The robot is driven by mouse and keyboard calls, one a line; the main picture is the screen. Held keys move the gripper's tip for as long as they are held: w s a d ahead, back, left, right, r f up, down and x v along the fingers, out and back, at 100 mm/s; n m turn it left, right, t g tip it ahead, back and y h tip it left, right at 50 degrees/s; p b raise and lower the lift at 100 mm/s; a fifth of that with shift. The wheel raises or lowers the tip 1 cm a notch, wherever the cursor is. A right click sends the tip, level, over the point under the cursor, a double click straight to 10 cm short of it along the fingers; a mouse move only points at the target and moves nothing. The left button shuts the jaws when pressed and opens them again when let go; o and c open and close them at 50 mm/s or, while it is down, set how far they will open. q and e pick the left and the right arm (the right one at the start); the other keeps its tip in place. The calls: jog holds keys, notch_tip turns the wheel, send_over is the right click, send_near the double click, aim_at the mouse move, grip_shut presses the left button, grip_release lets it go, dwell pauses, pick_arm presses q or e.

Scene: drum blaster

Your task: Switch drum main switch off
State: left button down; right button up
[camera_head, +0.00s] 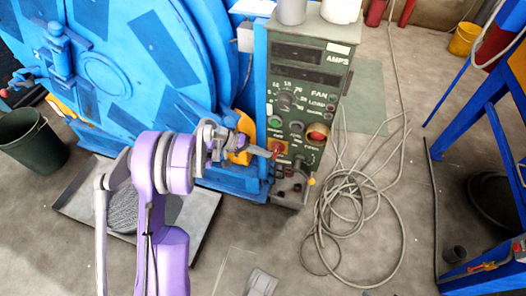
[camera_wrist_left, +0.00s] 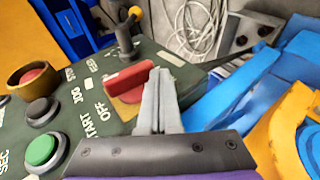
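My left gripper (camera_head: 268,153) points right at the switch from the left side of the panel. In the left wrist view its grey fingers (camera_wrist_left: 160,78) are together, their tips beside the handle's right end. Whether they touch it I cannot tell. My right gripper is not in view.
A green button (camera_wrist_left: 40,150) and a red button in a yellow ring (camera_wrist_left: 33,78) sit on the panel. A joystick (camera_wrist_left: 126,35) stands beyond the switch. The blue drum machine (camera_head: 150,60) is left of the panel. Coiled cable (camera_head: 355,215) lies on the floor at right.

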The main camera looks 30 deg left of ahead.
pick_arm(q)
jog(key=shift+d+f, duration=0.1)
jog(key=shift+f, duration=0.15)
dwell(0.6)
jog(key=p+v, duration=0.2)
jog(key=v, duration=0.8)
jog(key=shift+s+a+r, duration=0.2)
jog(key=shift+a, duration=0.1)
jog(key=shift+d, duration=0.1)
